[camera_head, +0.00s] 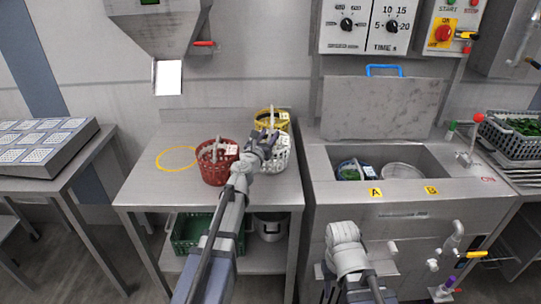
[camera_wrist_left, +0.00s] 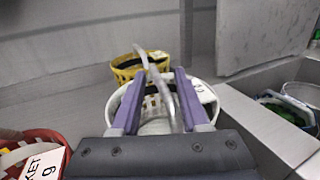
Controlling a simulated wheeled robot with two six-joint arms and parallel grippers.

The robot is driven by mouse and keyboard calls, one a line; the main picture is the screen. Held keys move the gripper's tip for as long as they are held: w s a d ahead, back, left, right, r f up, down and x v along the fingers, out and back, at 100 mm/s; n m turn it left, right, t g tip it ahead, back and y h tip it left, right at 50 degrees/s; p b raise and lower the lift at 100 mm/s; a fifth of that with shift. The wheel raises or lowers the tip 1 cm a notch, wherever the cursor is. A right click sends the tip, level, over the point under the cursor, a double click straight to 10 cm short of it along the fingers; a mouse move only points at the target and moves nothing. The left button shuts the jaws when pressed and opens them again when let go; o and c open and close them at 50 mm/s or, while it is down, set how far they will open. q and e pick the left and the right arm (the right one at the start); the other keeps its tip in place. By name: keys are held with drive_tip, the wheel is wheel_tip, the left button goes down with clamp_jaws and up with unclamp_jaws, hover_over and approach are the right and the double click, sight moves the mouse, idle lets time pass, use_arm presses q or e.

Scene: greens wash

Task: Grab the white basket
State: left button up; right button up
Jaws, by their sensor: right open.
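The white basket (camera_head: 280,158) stands on the steel table, and its rim and handle show in the wrist view (camera_wrist_left: 207,92). My left gripper (camera_head: 266,143) is over the basket. In the wrist view its two purple fingers (camera_wrist_left: 160,92) are spread, with the thin pale handle arching up through the gap between them. The fingers do not look closed on it. Part of the white basket is hidden by the gripper. My right gripper (camera_head: 352,285) is low in front of the sink, away from the basket; its fingers are hard to make out.
A red basket (camera_head: 214,166) stands close left of the white one. A yellow basket (camera_head: 272,121) is just behind it. The sink (camera_head: 440,172) to the right holds more containers. A yellow ring (camera_head: 160,160) marks clear table at the left. A green crate (camera_head: 186,230) sits below.

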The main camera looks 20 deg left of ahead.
use_arm(q)
clamp_jaws()
idle(1.2)
